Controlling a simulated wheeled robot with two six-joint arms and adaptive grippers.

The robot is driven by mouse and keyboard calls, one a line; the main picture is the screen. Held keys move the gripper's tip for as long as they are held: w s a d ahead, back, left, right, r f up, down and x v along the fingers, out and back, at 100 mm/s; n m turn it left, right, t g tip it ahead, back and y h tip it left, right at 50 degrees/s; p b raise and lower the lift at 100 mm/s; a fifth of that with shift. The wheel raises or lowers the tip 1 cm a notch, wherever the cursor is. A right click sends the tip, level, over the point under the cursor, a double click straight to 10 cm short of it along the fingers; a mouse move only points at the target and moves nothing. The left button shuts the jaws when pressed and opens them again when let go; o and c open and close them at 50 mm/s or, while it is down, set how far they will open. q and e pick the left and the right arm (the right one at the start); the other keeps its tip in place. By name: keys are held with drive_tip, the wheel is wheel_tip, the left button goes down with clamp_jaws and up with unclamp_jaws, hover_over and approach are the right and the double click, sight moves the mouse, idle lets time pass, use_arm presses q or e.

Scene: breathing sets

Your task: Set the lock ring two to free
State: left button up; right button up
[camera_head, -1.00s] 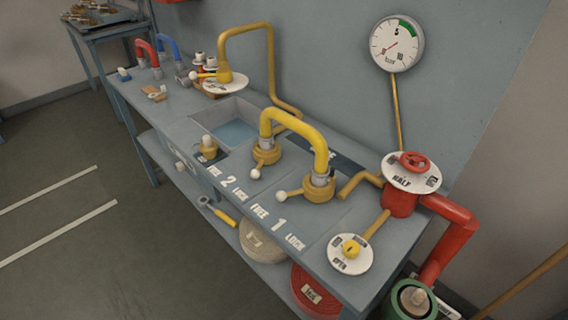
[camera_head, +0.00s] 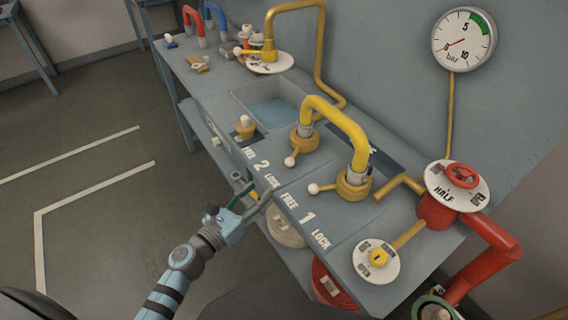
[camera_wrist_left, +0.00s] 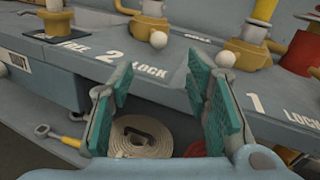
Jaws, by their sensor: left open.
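Lock ring two (camera_head: 304,139) is a brass ring on the bench at one end of the yellow bent pipe (camera_head: 338,116). Its white-knobbed lever (camera_head: 290,161) points to the bench front, toward the LOCK side of the "FREE 2 LOCK" marking (camera_head: 262,166). In the left wrist view its knob (camera_wrist_left: 158,40) stands above the LOCK word. My left gripper (camera_head: 258,197) is open and empty at the bench's front edge, apart from the lever. Its green-padded fingers (camera_wrist_left: 165,88) frame the edge. My right gripper is not in view.
Lock ring one (camera_head: 353,184) stands to the right, its knob (camera_head: 313,188) on the FREE side. A red valve (camera_head: 438,207), a yellow-knobbed dial (camera_head: 377,259) and a gauge (camera_head: 463,41) are further right. A sink (camera_head: 272,103) lies behind left. Coiled hoses (camera_head: 285,229) lie below.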

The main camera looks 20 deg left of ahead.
sight(286, 164)
use_arm(q)
drive_tip(key=x, duration=1.2)
clamp_jaws()
